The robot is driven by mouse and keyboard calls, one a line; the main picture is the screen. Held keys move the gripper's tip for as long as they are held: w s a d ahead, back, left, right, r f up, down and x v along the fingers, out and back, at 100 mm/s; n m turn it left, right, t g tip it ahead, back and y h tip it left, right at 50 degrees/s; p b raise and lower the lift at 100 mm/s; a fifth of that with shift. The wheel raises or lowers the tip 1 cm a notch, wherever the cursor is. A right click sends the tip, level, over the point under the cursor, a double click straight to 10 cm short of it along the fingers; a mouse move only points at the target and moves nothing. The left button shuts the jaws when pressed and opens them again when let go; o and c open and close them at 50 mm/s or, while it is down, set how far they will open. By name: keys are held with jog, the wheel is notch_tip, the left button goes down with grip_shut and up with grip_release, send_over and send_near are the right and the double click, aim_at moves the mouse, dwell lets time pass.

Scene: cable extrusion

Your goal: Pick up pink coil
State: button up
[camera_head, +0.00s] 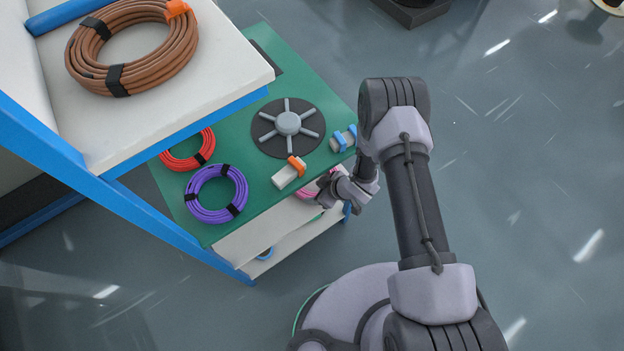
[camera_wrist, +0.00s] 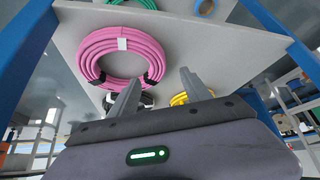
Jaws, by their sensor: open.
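The pink coil (camera_wrist: 89,56) lies on a pale grey shelf in the wrist view, with a white band on one side and black bands on others. In the head view only a small part of the pink coil (camera_head: 310,190) shows, the rest hidden by my wrist and the bench top. My gripper (camera_wrist: 158,90) is open and empty. Its left finger overlaps the coil's near edge in the picture; its right finger stands right of the coil. I cannot tell whether either touches it. In the head view my gripper (camera_head: 331,190) is at the bench's front edge.
The shelf also bears a yellow coil (camera_wrist: 190,97), a green coil (camera_wrist: 140,3) and a blue ring (camera_wrist: 205,7). Blue posts stand at the shelf's sides. The green bench top (camera_head: 258,205) above holds a purple coil (camera_head: 193,195), a red coil (camera_head: 184,163) and a spoked disc (camera_head: 287,124).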

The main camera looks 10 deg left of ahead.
aim_at(305, 193)
jog(key=b+x, duration=0.1)
jog(key=x, duration=0.3)
jog(key=b+x, duration=0.1)
jog(key=x, duration=0.1)
jog(key=b+x, duration=0.2)
jog(key=shift+d+f+b, duration=0.2)
jog(key=shift+f+b, duration=0.1)
jog(key=shift+f, duration=0.15)
jog(key=shift+w+a+f, duration=0.15)
jog(key=shift+a+f, duration=0.05)
jog(key=shift+r, duration=0.25)
jog(key=shift+c, duration=0.5)
grip_shut()
